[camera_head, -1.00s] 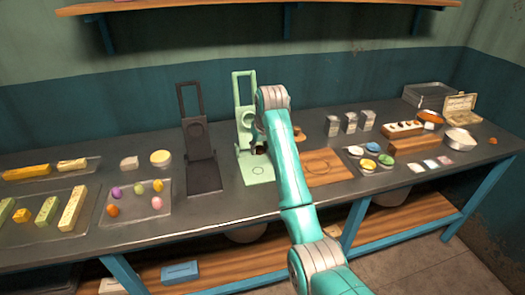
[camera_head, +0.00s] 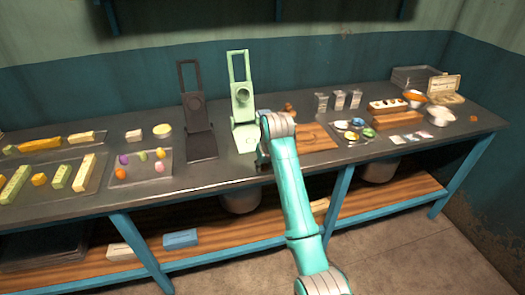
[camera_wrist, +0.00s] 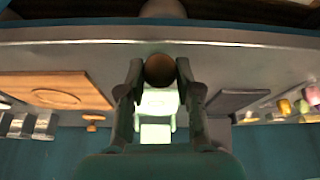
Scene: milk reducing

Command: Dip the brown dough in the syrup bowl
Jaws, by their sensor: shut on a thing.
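My gripper (camera_wrist: 160,82) is shut on a round brown dough ball (camera_wrist: 160,69), which sits between its fingertips in the wrist view. In the head view my gripper (camera_head: 263,158) is near the table's front edge, in front of the pale green press (camera_head: 243,132); my arm mostly hides it and the dough there. No vessel is clearly the syrup bowl. A white bowl (camera_head: 441,117) and an orange-filled bowl (camera_head: 415,98) stand at the table's right end. Rounded pots (camera_head: 240,202) sit below the tabletop; their contents cannot be told.
A dark press (camera_head: 199,140) stands left of the green one. A wooden board (camera_head: 316,138) lies to its right, with a tray of coloured cups (camera_head: 358,134) beyond. Blue table legs (camera_head: 338,195) and a wooden lower shelf (camera_head: 280,222) are below. The floor in front is clear.

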